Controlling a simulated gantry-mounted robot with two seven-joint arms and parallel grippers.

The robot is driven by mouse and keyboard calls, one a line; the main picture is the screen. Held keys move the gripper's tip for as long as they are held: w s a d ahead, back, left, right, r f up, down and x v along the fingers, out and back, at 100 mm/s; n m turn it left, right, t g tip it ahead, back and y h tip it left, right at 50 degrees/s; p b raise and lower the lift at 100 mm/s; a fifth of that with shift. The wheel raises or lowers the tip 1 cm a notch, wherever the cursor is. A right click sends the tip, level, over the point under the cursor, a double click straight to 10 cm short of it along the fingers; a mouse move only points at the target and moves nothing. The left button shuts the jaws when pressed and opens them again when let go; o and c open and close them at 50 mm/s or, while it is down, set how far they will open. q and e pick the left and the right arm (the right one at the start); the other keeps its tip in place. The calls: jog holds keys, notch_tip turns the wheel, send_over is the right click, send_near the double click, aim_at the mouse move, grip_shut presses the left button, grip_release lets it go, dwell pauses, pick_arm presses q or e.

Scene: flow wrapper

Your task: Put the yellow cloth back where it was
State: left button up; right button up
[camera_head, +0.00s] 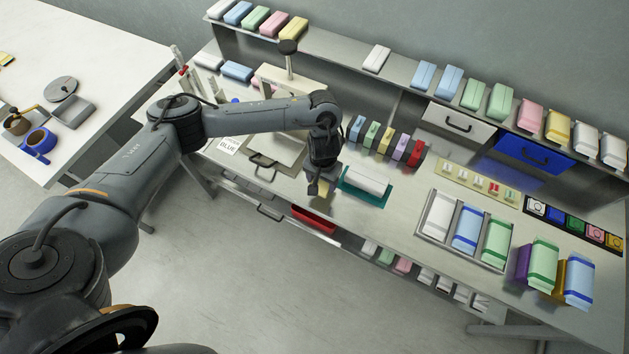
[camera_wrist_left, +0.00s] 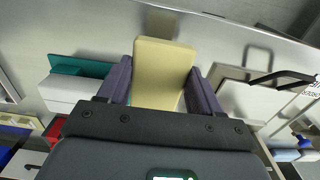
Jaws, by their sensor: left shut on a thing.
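The yellow cloth (camera_wrist_left: 163,72) is a folded pale yellow block, held between the two fingers of my left gripper (camera_wrist_left: 163,88) in the wrist view. The gripper (camera_head: 319,188) is shut on it over the grey bench, near the front edge. Most of the cloth is hidden by the gripper in the head view. Another yellow cloth (camera_head: 295,28) lies at the right end of the left group on the upper shelf. One more yellow cloth (camera_head: 558,126) lies farther right on that shelf. My right gripper is not in view.
A teal mat (camera_head: 377,200) with a white block on it lies just right of my left gripper. A tray (camera_head: 425,232) with white, blue and green packs stands further right. The upper shelf (camera_head: 335,52) has a bare stretch. A red open drawer (camera_head: 314,219) is below the front edge.

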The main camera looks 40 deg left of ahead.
pick_arm(q)
jog(key=a+f, duration=0.1)
jog(key=w+a+f+b, duration=0.1)
jog(key=a, duration=0.1)
jog(key=a+f+b, duration=0.1)
jog(key=shift+w+a, duration=0.25)
jog(key=shift+w, duration=0.1)
jog(key=shift+f+b, duration=0.5)
jog(key=shift+f, duration=1.5)
jog(key=shift+f, duration=0.1)
jog(key=o, duration=0.9)
jog(key=shift+o, duration=0.2)
